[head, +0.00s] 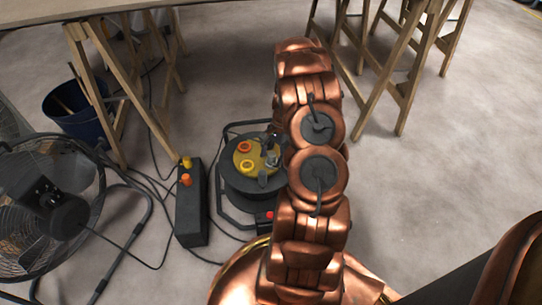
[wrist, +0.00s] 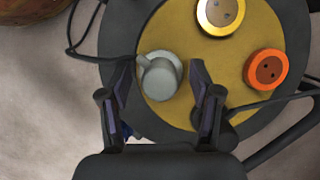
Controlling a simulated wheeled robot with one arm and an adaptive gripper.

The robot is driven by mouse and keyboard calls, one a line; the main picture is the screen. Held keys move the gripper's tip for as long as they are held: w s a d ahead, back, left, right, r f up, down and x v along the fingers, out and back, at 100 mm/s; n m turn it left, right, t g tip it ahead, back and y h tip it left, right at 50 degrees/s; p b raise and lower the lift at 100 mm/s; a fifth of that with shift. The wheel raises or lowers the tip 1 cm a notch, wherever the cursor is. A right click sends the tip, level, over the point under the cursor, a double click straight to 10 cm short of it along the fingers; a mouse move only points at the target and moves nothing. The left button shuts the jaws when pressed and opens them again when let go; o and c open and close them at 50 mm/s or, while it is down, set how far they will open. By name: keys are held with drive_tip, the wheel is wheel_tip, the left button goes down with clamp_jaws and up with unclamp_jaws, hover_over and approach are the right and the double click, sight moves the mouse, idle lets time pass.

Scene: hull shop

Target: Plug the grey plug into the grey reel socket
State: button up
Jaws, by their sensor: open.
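The cable reel (head: 240,190) stands on the floor with a yellow face (wrist: 190,45). In the wrist view the grey plug (wrist: 148,64) sits at the round grey reel socket (wrist: 163,83), overlapping it; its dark cable leads off to the left. I cannot tell how deep the plug is in. My gripper (wrist: 160,67) is open, with one finger on either side of the plug and socket and visible gaps to both. In the head view a grey shape (head: 265,176) shows on the reel face beside my arm, which hides the reel's right part.
The reel also has a yellow socket (wrist: 220,14) and an orange socket (wrist: 267,69). Left of it are a black box (head: 191,215) with yellow and orange parts, loose cables, a fan (head: 50,205) and a blue bucket (head: 75,112). Wooden trestles (head: 110,90) stand behind.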

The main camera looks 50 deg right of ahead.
drive_tip(key=shift+r, duration=0.1)
drive_tip(key=v, duration=1.1)
drive_tip(key=shift+d+r, duration=0.2)
drive_tip(key=shift+r, duration=0.15)
